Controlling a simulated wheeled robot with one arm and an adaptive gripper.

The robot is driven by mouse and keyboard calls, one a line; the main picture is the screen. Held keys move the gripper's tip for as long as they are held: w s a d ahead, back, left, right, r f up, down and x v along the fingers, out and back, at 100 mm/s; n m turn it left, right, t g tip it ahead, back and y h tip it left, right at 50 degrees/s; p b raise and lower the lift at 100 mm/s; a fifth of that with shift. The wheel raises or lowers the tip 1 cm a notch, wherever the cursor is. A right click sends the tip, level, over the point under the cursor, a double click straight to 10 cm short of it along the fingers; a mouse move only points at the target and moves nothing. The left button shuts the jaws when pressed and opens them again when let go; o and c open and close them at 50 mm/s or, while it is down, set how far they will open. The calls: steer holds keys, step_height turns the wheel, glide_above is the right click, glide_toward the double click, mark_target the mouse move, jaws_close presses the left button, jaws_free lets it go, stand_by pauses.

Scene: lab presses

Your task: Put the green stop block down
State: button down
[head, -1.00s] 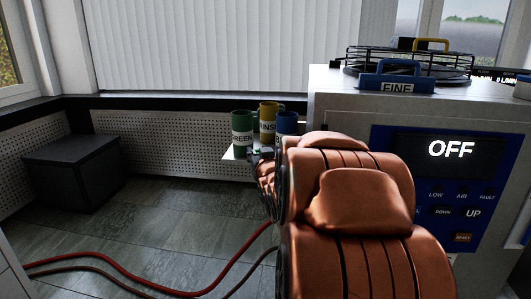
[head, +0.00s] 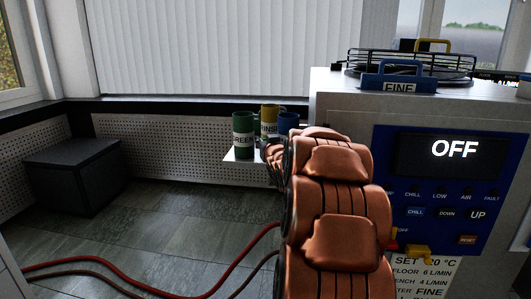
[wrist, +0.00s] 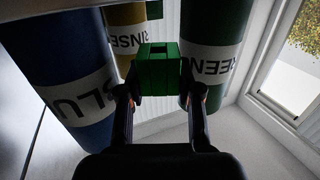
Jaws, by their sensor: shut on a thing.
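The green stop block (wrist: 160,68) is in the wrist view, a small square-edged block between my fingertips. My gripper (wrist: 158,92) is shut on it and holds it in front of the mugs. A green mug (wrist: 214,45) is on the right, a yellow mug (wrist: 126,35) behind, and a blue mug (wrist: 68,70) on the left, their labels upside down in this view. In the head view the same green mug (head: 243,124) stands on a white shelf (head: 237,155). My arm hides the gripper and block there.
A light cabinet with an OFF display (head: 454,149) stands close to the right of my arm. A blue FINE holder (head: 399,77) is on top. A dark box (head: 75,168) and red hoses (head: 150,287) are on the floor. The floor at left is mostly clear.

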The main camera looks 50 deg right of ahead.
steer(key=shift+w+d, duration=0.25)
steer(key=shift+f+b, duration=0.7)
steer(key=shift+f, duration=1)
steer(key=shift+f, duration=0.2)
steer(key=c, duration=1.1)
jaws_free()
steer(key=shift+r, duration=0.2)
steer(key=shift+p+v, duration=1.05)
steer(key=shift+v, duration=4.9)
